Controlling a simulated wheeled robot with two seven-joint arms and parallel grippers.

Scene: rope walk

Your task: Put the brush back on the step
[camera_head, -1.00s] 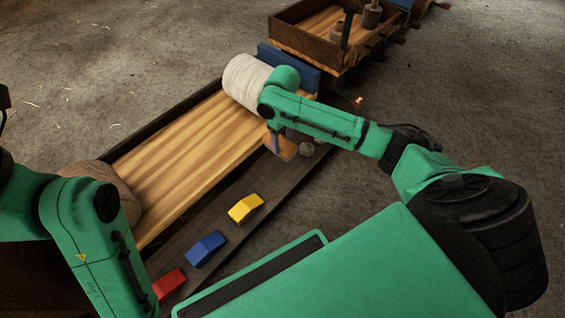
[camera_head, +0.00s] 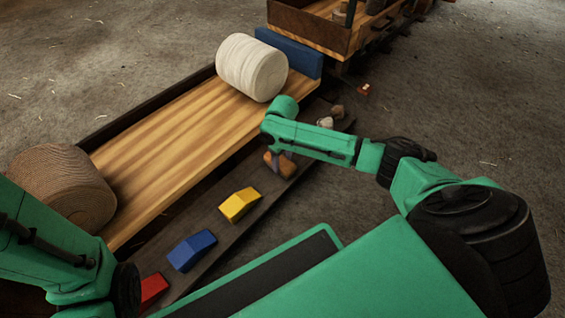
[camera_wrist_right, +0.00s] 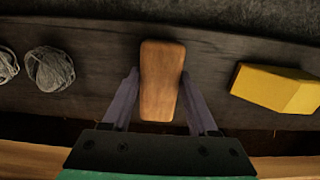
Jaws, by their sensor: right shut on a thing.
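The brush shows as a brown wooden block (camera_head: 281,164) in my right gripper (camera_head: 279,157). In the right wrist view the brush (camera_wrist_right: 161,82) sits between the two purple fingers of that gripper (camera_wrist_right: 160,76), which is shut on it. The step is the long dark board (camera_head: 222,226) along the near side of the wooden wagon bed. The brush is over or on this step, between the yellow block and the grey balls; I cannot tell whether it touches the board. My left arm comes in at lower left, but its gripper is out of view.
On the step lie a yellow block (camera_head: 240,204), a blue block (camera_head: 192,250), a red block (camera_head: 152,291) and grey balls of yarn (camera_head: 325,122). A white spool (camera_head: 252,67) and a brown rope coil (camera_head: 62,187) stand on the wagon bed (camera_head: 165,150). Another wagon (camera_head: 305,35) is behind.

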